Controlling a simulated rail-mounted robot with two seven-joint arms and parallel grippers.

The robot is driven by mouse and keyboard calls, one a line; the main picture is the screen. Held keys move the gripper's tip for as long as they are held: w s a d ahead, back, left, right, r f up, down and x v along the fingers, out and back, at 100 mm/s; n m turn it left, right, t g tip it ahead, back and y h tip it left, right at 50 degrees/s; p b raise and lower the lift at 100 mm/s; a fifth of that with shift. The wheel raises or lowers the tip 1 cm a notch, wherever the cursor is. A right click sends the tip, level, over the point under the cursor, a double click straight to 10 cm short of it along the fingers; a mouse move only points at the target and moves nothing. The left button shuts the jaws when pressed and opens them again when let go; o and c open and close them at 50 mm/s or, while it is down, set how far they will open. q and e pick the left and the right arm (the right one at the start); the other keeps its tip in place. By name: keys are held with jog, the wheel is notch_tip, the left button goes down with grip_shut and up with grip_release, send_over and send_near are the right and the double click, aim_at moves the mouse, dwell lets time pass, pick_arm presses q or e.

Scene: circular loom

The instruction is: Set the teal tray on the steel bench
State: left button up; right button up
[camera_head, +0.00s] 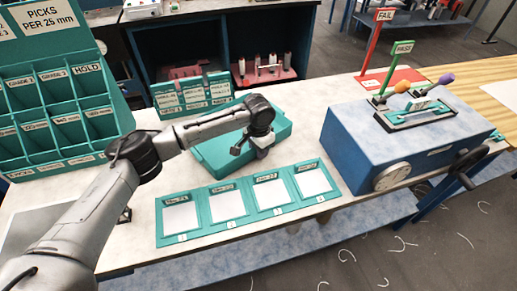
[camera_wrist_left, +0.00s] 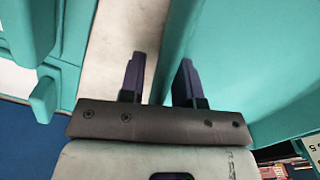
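The teal tray (camera_head: 215,155) lies on the pale bench top (camera_head: 140,255), behind a row of teal card frames. My left gripper (camera_head: 258,152) reaches down over the tray and hides part of it. In the left wrist view, the two dark fingers of the left gripper (camera_wrist_left: 160,75) are apart, with a teal wall (camera_wrist_left: 172,55) of the tray between them. A pale gap shows beside the left finger, so the grip looks open. Whether the other finger touches the wall is unclear. Which surface is the steel bench I cannot tell. My right gripper is not in view.
A teal compartment rack (camera_head: 58,110) stands at left. Small labelled teal boxes (camera_head: 193,92) stand behind the tray. Teal card frames (camera_head: 240,203) lie in front. A blue machine (camera_head: 385,145) with a dial stands at right. A flat grey surface (camera_head: 35,215) lies at left.

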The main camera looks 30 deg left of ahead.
pick_arm(q)
jog(key=shift+r, duration=0.3)
notch_tip(320, 180, up, 12)
jog(key=p, duration=0.2)
jog(key=shift+f+p, duration=0.25)
jog(key=shift+p, duration=0.1)
jog(key=shift+r, duration=0.1)
dwell(0.4)
